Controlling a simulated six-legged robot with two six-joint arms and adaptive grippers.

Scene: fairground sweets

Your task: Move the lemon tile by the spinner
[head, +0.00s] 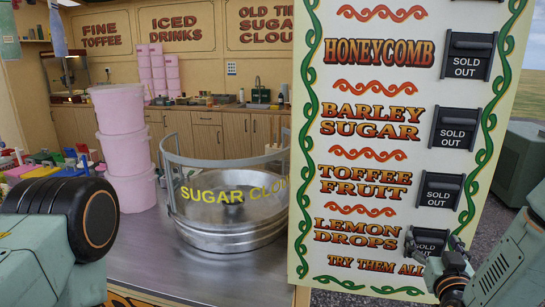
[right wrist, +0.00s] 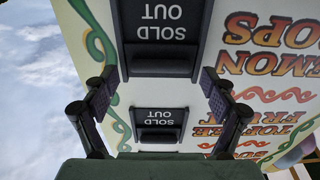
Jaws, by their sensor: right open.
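The lemon tile (head: 430,235) is a black "SOLD OUT" tile at the lowest row of the sign board, beside the words "LEMON DROPS". It also shows large and upside down in the right wrist view (right wrist: 160,62). My right gripper (head: 433,249) is open in front of it, and its two fingers (right wrist: 160,88) stand on either side of the tile's lipped edge; whether they touch it I cannot tell. The spinner (head: 232,232) is a round metal pan with a clear guard marked "SUGAR CLOUD", on the counter left of the board. My left gripper is out of view.
Other "SOLD OUT" tiles (head: 450,191) sit above on the sign board (head: 305,255). Pink tubs (head: 122,150) are stacked behind and left of the spinner. The metal counter (head: 150,270) is bare in front of the spinner. My left arm covers the lower left.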

